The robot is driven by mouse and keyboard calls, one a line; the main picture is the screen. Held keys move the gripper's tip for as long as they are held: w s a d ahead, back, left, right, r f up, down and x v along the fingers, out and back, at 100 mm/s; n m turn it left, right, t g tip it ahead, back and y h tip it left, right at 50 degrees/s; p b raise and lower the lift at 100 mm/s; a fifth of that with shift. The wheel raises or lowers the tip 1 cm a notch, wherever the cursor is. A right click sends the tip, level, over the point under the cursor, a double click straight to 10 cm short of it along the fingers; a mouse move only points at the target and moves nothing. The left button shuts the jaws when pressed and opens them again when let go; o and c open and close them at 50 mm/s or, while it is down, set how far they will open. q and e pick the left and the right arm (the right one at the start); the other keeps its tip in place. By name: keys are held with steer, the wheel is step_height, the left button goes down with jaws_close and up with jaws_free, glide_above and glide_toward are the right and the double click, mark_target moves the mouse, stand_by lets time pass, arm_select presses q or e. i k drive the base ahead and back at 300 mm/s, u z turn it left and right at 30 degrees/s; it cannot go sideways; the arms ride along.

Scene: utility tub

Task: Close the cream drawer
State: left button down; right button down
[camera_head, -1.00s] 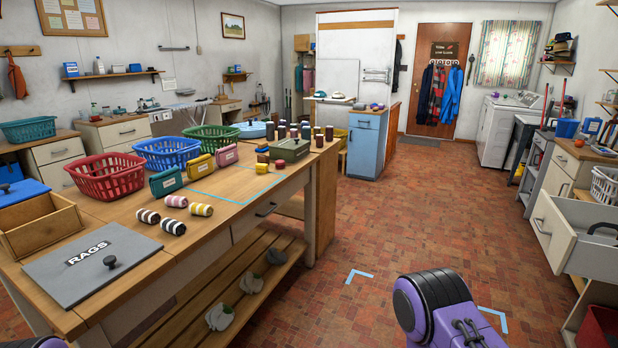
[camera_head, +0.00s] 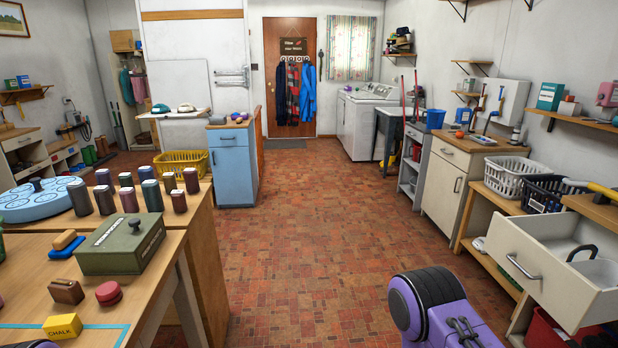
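The cream drawer (camera_head: 538,277) is pulled open at the right of the head view. My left gripper is not visible either.
A workbench (camera_head: 182,252) with a green box (camera_head: 122,243) and several jars stands at the left. White and black baskets (camera_head: 516,174) sit on a low bench beyond the drawer. A red bin (camera_head: 545,332) is under the drawer. The tiled aisle (camera_head: 300,240) is clear.

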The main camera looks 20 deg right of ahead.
mark_target(534, 250)
steer(key=z, duration=0.95)
steer(key=i, duration=1.1)
steer(key=z, duration=1.2)
